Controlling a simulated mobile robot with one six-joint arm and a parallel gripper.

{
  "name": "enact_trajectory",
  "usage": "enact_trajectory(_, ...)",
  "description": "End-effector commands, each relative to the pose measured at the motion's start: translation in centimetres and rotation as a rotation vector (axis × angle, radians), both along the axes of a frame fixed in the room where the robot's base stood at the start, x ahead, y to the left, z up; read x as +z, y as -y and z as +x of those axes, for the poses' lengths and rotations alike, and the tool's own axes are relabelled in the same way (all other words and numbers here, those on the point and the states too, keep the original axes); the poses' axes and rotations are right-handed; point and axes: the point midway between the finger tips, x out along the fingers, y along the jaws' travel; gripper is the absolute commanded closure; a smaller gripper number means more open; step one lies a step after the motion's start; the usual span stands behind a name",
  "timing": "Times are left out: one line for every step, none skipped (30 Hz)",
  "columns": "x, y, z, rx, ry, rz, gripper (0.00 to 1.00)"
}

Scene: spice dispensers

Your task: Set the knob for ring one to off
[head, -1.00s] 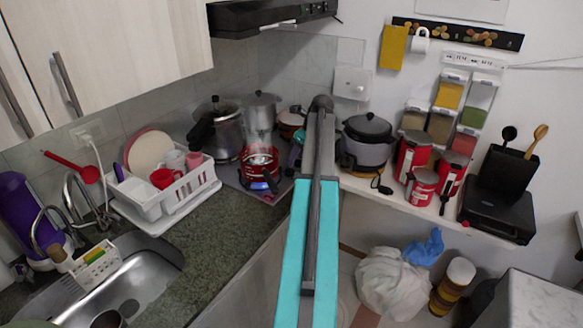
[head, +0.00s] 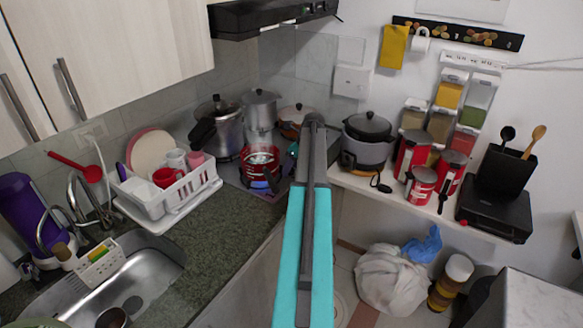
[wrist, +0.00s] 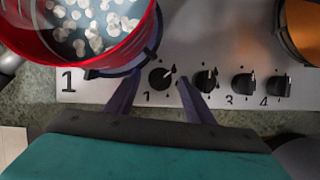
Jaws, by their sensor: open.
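In the wrist view the ring-one knob (wrist: 161,78) is black and round, with a pale pointer mark toward the upper right and a small "1" below left. My gripper (wrist: 160,76) is open, with one dark finger to the left of this knob and the other to its right, close to the second knob (wrist: 205,79). I cannot tell whether either finger touches the knob. The grey stove panel (wrist: 210,99) carries the row of knobs. In the head view my arm blocks part of the stove, and the knobs are not clear.
A red pot (wrist: 90,50) with pale pieces in liquid sits just left of the knob; it also shows in the head view (head: 262,180). The third knob (wrist: 243,84) and fourth knob (wrist: 279,86) are to the right. An orange-brown pan (wrist: 303,30) is at upper right.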

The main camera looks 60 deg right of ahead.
Motion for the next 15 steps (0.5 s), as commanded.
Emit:
enact_trajectory(0.01, 0.01, -0.01, 0.000, 0.000, 0.000, 0.51)
enact_trajectory(0.01, 0.01, -0.02, 0.000, 0.000, 0.000, 0.51)
enact_trajectory(0.01, 0.02, -0.02, 0.000, 0.000, 0.000, 0.55)
enact_trajectory(0.02, 0.02, -0.03, 0.000, 0.000, 0.000, 0.60)
enact_trajectory(0.02, 0.02, -0.03, 0.000, 0.000, 0.000, 0.65)
enact_trajectory(0.03, 0.03, -0.05, -0.001, 0.000, 0.000, 0.72)
enact_trajectory(0.03, 0.03, -0.05, -0.001, 0.000, 0.000, 0.77)
enact_trajectory(0.03, 0.03, -0.05, -0.001, 0.000, 0.000, 0.82)
enact_trajectory(0.03, 0.03, -0.05, -0.001, 0.000, 0.000, 0.88)
enact_trajectory(0.03, 0.03, -0.06, -0.001, 0.000, 0.000, 0.92)
enact_trajectory(0.04, -0.89, -0.23, -0.001, 0.000, 0.000, 0.92)
enact_trajectory(0.04, -0.41, -0.10, -0.001, 0.000, 0.001, 0.92)
enact_trajectory(0.03, -0.29, -0.08, 0.000, 0.000, 0.001, 0.92)
enact_trajectory(0.02, -0.22, -0.08, 0.002, -0.001, 0.002, 0.92)
enact_trajectory(0.01, -0.15, -0.08, 0.004, -0.001, 0.003, 0.92)
